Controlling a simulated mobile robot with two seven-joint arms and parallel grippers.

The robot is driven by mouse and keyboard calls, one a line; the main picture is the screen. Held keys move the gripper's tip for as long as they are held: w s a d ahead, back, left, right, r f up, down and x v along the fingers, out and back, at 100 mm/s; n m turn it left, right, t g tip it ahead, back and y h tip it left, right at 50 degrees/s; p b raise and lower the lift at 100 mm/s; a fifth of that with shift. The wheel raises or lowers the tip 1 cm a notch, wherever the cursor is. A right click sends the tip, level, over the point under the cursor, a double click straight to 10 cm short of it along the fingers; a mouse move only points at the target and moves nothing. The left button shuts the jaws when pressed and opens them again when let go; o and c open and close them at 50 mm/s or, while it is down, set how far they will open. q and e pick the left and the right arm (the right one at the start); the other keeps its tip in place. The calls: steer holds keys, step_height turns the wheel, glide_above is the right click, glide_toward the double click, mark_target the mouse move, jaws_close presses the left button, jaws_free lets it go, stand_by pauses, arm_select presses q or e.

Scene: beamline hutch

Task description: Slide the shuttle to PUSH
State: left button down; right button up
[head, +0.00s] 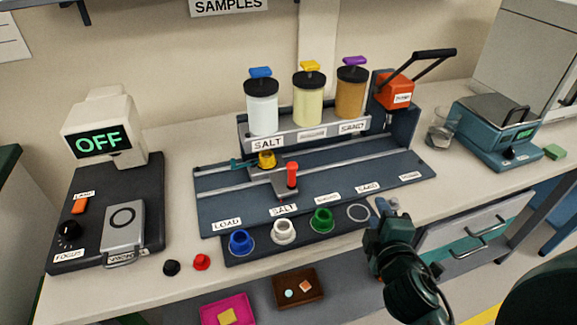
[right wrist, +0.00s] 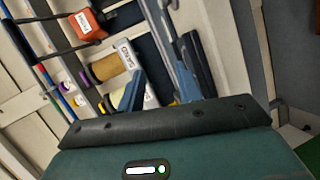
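The shuttle (head: 290,190) is a dark grey slide with an upright red knob (head: 291,172). It sits on the blue-grey railed bed (head: 222,207) in the head view, behind the front SALT label (head: 283,210). A yellow cup (head: 267,160) is at its back end. The far-right front label (head: 408,176) is too small to read surely. My right gripper (head: 387,207) is in front of the bed's right part, well right of the knob and apart from it. In the right wrist view its fingers (right wrist: 163,72) stand apart with nothing between them. My left gripper is not seen.
Three hoppers with blue, yellow and purple tops stand behind the rails (head: 350,168). An orange lever unit (head: 396,92) rises at the bed's right end. A cup rack (head: 238,262) lies in front; a glass beaker (head: 440,132) and a scale (head: 492,140) are right.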

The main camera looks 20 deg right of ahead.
mark_target(292, 167)
steer(key=w+r+n+t, duration=0.1)
steer(key=n, duration=0.1)
steer(key=r+n+t+y, duration=0.1)
steer(key=n, duration=0.2)
steer(key=w+r+n+t+y, duration=0.1)
steer(key=r+n, duration=0.1)
steer(key=shift+w+a+n+t, duration=0.35)
steer(key=shift+a+n+t, duration=0.05)
steer(key=a+n+y, duration=0.2)
steer(key=n+y, duration=0.1)
steer(key=n, duration=0.3)
steer(key=w+a+n+y, duration=0.1)
steer(key=a+n+y, duration=0.1)
steer(key=n, duration=0.4)
steer(key=a+f+n+g+y, duration=0.1)
steer(key=a+n+y, duration=0.1)
steer(key=n+y, duration=0.2)
steer(key=shift+w+a+n, duration=0.15)
steer(key=shift+w+n, duration=0.25)
steer(key=shift+n, duration=0.7)
steer(key=shift+a+f+n+y, duration=0.25)
steer(key=shift+n+y, duration=0.25)
steer(key=shift+n, duration=0.2)
steer(key=shift+w+a+f+n+g, duration=0.1)
steer(key=shift+n+g, duration=0.2)
steer(key=p+x, duration=0.2)
steer(key=x, duration=1.1)
steer(key=shift+a, duration=0.1)
steer(key=shift+c, duration=0.2)
jaws_close()
